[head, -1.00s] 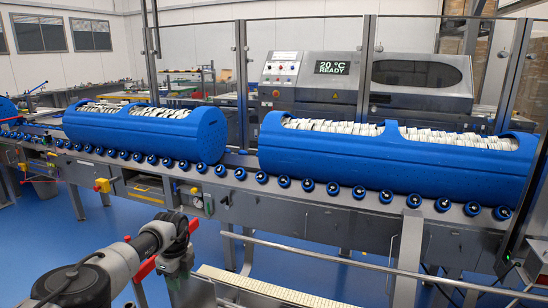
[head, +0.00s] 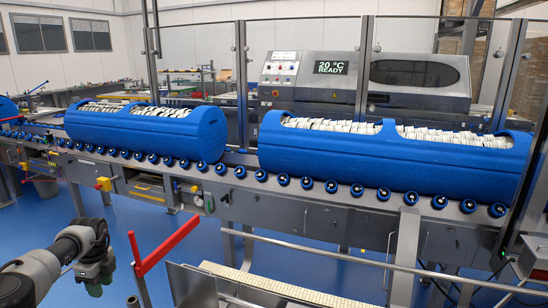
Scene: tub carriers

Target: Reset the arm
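My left arm comes in at the lower left of the head view. Its dark gripper (head: 95,284) hangs down over the blue floor, left of a red angled bar. I see no object in it, but its fingers are too small and dark to tell open from shut. My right gripper is out of view. Two long blue tubs, a right one (head: 400,168) and a left one (head: 110,130), lie on the roller conveyor. Both are filled with white packed pieces and stand well away from my gripper.
The red bar (head: 168,245) rises close to the right of my gripper. A pale slatted strip (head: 285,287) and metal rails lie at the bottom middle. The conveyor's blue rollers (head: 357,190) run across. A grey machine (head: 420,85) reads "20 °C READY". Blue floor (head: 45,225) is clear at left.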

